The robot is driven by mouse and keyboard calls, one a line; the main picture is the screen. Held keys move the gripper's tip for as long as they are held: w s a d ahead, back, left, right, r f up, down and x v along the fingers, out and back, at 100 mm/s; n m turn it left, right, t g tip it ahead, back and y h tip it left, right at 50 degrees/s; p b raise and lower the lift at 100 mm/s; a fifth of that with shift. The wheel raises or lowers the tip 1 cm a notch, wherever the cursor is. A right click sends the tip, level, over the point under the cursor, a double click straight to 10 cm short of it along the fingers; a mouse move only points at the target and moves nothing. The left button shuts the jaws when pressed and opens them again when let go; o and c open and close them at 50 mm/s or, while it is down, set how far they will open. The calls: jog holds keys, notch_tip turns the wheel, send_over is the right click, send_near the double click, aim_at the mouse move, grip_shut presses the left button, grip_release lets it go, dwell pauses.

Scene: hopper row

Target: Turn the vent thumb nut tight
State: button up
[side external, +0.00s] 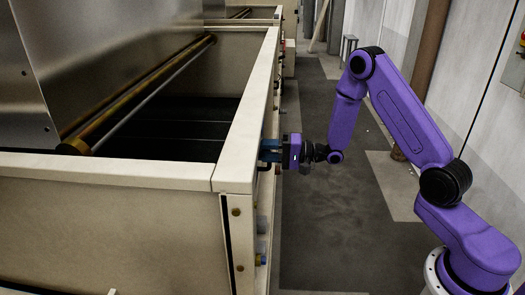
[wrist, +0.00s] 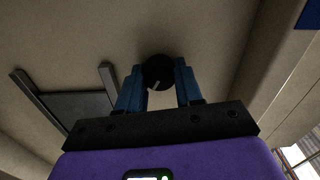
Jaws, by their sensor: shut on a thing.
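The vent thumb nut (wrist: 158,72) is a dark round knob with a light mark on its face, on the beige side panel in the wrist view. The two blue fingers of my gripper (wrist: 159,88) are on either side of it and shut on it. In the side external view my gripper (side external: 270,150) reaches level to the outer side of the hopper (side external: 245,110), just below its top rim. The nut is hidden there by the gripper and the hopper edge.
In the wrist view a dark grey plate between two upright bars (wrist: 75,108) stands left of the nut. In the side external view small fittings (side external: 261,260) sit lower on the hopper's side.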

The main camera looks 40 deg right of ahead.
jog(key=o, duration=1)
jog(key=shift+o, duration=0.2)
jog(key=shift+s+d, duration=0.1)
jog(key=v, duration=1.7)
jog(key=shift+s+d+r, duration=0.1)
jog(key=shift+s, duration=0.05)
jog(key=a+f+n+g+h, duration=0.2)
jog(key=a+n+g+h, duration=0.5)
jog(key=a+n, duration=0.4)
jog(key=s+r+n+g+h, duration=0.1)
jog(key=s+r+n+g, duration=0.1)
jog(key=s, duration=0.6)
jog(key=s+a+r+n+g+h, duration=0.1)
jog(key=s+n, duration=0.3)
jog(key=s, duration=0.5)
jog(key=s+r+n+g+h, duration=0.2)
jog(key=s+r+n+h, duration=0.1)
jog(key=s, duration=0.6)
jog(key=shift+a+g, duration=0.2)
jog(key=shift+g, duration=0.1)
